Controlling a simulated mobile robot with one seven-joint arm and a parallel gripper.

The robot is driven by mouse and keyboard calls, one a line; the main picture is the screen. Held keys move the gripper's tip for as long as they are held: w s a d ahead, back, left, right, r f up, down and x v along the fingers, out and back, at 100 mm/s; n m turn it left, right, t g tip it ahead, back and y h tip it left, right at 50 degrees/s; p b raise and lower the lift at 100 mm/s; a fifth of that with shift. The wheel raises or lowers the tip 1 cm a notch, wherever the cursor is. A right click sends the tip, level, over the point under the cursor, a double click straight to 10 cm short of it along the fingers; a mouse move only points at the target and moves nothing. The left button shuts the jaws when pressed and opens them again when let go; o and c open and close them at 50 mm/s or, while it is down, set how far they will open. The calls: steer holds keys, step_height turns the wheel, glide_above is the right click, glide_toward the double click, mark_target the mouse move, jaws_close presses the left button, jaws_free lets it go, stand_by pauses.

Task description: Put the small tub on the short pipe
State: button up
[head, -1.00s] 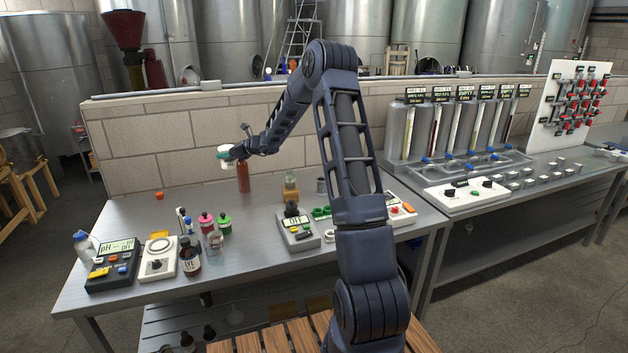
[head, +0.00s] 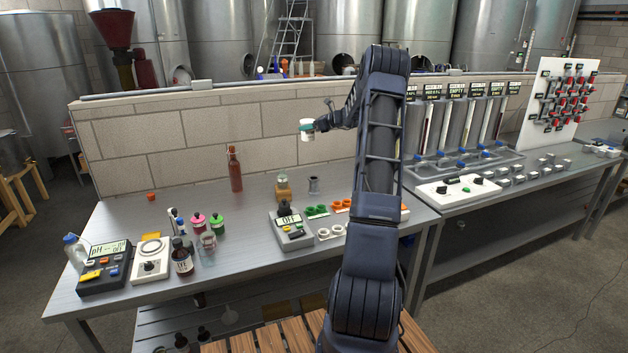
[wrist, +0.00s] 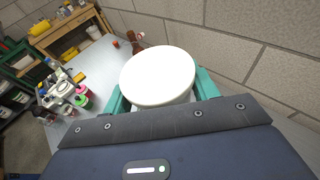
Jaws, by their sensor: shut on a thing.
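The small tub (head: 307,134) is white, and my gripper (head: 318,127) is shut on it, holding it in the air above the back of the table. In the wrist view the tub's round white lid (wrist: 158,76) fills the space between my teal fingers (wrist: 160,98). The short pipe (head: 314,186) looks like the small grey upright cylinder on the table toward the back, below and slightly right of the tub, clearly apart from it.
A brown bottle (head: 235,170) stands left of the tub near the wall. An amber jar (head: 283,188) stands just left of the pipe. A grey meter (head: 291,228) and green rings (head: 316,211) are in front. The brick wall (head: 180,145) runs behind.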

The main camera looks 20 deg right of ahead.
steer(key=shift+s+d, duration=0.15)
steer(key=shift+d, duration=0.45)
steer(key=shift+s+d, duration=0.15)
steer(key=shift+d, duration=0.45)
glide_above(314, 178)
step_height(314, 178, down, 20)
steer(key=shift+r, duration=0.15)
steer(key=o, duration=1.2)
steer(key=shift+c, duration=0.2)
